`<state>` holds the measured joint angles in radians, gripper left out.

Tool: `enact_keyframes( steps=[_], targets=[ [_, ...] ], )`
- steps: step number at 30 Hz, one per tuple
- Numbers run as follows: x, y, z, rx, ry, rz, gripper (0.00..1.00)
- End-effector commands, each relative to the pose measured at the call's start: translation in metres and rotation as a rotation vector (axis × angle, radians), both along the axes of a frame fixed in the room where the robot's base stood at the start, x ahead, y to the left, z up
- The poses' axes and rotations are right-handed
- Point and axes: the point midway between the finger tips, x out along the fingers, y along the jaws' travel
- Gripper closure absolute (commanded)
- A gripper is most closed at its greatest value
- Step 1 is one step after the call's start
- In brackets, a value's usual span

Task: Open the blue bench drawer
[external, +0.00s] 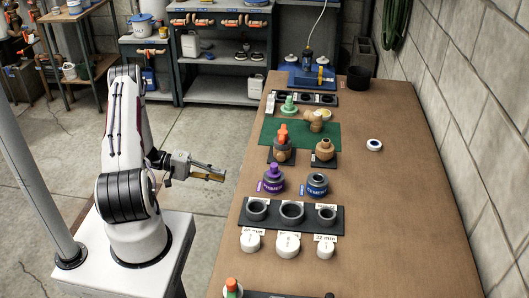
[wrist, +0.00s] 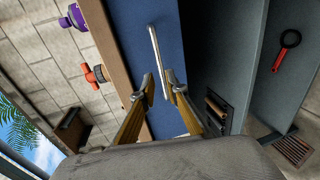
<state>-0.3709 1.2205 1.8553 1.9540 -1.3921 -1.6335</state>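In the wrist view the blue drawer front (wrist: 185,50) fills the upper middle, with a long silver bar handle (wrist: 154,45) on it. My gripper (wrist: 161,88) is open, its two brass-coloured fingers pointing at the drawer front. The near end of the handle appears between the fingertips; I cannot tell whether they touch it. In the external view my gripper (external: 223,176) is beside the left edge of the wooden bench (external: 400,210). The drawer front is hidden there below the bench top. I see no open gap at the drawer.
The bench top holds a dark socket tray (external: 262,227), a purple-capped jar (external: 273,180), a blue-labelled jar (external: 317,185) and several fittings. In the wrist view a grey panel (wrist: 222,50) adjoins the drawer front, and a red-handled tool (wrist: 281,52) shows at right.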

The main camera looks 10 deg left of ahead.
Motion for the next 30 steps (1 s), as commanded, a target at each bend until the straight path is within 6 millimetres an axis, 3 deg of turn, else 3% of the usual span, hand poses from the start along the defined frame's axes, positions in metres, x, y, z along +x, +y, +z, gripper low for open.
enact_keyframes(
  steps=[11, 30],
  targets=[
    [0.0, -0.006, -0.002, 0.001, -0.001, 0.0, 0.86],
    [0.0, -0.067, -0.014, 0.002, -0.002, 0.0, 0.86]
  ],
)
